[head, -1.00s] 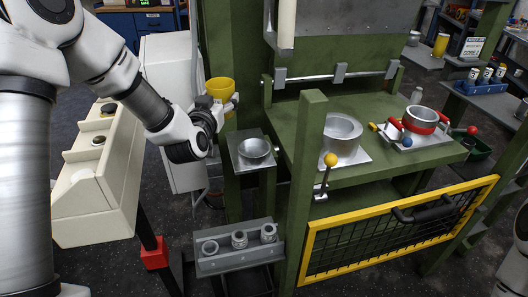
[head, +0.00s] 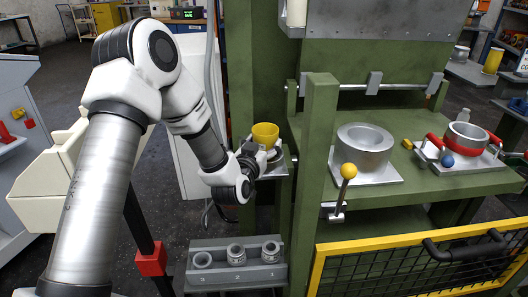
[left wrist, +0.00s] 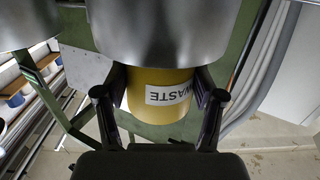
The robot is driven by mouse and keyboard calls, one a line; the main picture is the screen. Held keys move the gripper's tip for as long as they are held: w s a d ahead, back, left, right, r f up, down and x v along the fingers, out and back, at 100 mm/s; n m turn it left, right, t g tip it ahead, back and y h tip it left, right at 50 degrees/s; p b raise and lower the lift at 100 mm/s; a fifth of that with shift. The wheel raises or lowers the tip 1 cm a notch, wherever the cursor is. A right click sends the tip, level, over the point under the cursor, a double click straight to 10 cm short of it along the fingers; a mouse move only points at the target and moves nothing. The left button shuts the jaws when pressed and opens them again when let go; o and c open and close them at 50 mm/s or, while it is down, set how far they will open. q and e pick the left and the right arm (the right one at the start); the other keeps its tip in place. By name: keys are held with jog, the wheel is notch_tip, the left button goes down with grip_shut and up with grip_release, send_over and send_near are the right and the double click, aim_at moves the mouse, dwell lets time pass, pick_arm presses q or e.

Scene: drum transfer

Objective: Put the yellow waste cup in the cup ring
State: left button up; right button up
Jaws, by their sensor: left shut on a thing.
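The yellow waste cup (head: 265,130) is upright above the small shelf at the left of the green press. My left gripper (head: 262,152) is shut on it from the left. In the left wrist view the cup (left wrist: 158,92) sits between the two fingers, its WASTE label upside down. The grey metal cup ring (head: 276,158) is just under the cup, partly hidden by my gripper. A wide grey metal wall, likely the ring (left wrist: 160,30), covers the cup's lower end in the left wrist view. I cannot tell whether the cup is inside or just above it. My right gripper is not in view.
A green post (head: 312,170) stands right of the shelf, with a yellow-knobbed lever (head: 348,172) beside it. A grey rack (head: 236,275) with metal parts is below. A thick metal ring (head: 364,150) and a red-handled pot (head: 465,138) sit on the press table.

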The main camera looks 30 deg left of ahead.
pick_arm(q)
jog(key=shift+w+f, duration=0.1)
jog(key=shift+f, duration=0.75)
jog(key=shift+f, duration=0.15)
jog(key=o, duration=0.9)
jog(key=shift+c, duration=0.2)
